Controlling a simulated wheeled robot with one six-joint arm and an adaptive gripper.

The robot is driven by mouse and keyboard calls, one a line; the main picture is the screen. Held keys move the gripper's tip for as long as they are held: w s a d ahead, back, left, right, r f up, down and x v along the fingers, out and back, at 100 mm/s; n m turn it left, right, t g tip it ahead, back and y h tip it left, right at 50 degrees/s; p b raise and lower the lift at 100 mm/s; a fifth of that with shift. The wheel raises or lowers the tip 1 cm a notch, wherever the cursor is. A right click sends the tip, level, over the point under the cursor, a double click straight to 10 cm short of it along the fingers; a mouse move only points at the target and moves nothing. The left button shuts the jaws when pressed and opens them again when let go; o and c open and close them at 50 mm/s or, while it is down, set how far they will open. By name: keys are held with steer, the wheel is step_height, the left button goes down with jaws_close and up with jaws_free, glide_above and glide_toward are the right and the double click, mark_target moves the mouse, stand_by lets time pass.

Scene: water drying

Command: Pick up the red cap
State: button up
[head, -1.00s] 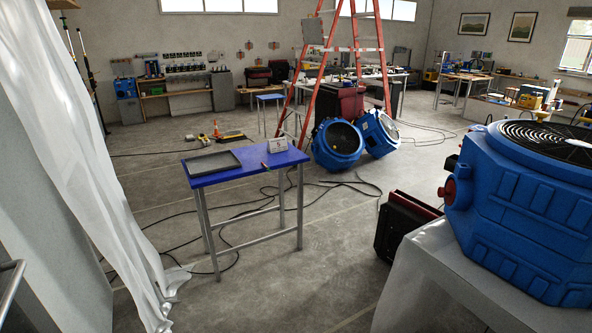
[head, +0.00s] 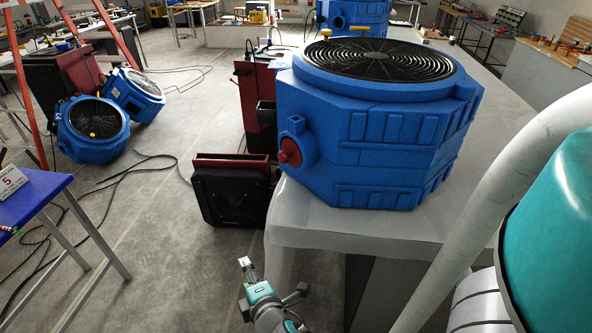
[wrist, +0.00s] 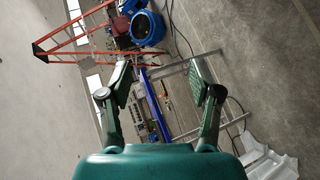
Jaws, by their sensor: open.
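The red cap (head: 289,152) is a round knob on the near left side of the large blue fan unit (head: 390,150), facing left in the head view. My gripper (head: 246,268) is low in the head view, below and left of the cap and clear of it. In the wrist view my gripper (wrist: 163,82) has its two green fingers spread wide with nothing between them. The cap is not seen in the wrist view.
The fan unit stands on a grey-covered table (head: 350,225). A dark red and black box (head: 231,192) is on the floor to its left. A blue table (head: 40,195) is at the left edge. Cables cross the otherwise open floor between them.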

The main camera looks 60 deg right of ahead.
steer(key=w+d+r+g+h, duration=0.1)
steer(key=w+d+r+h, duration=0.1)
steer(key=w+d+r, duration=0.15)
steer(key=m+g+h, duration=0.3)
steer(key=g, duration=0.7)
glide_toward(281, 158)
steer(key=x, duration=0.9)
steer(key=shift+d+f, duration=0.1)
steer(key=shift+d, duration=0.1)
jaws_close()
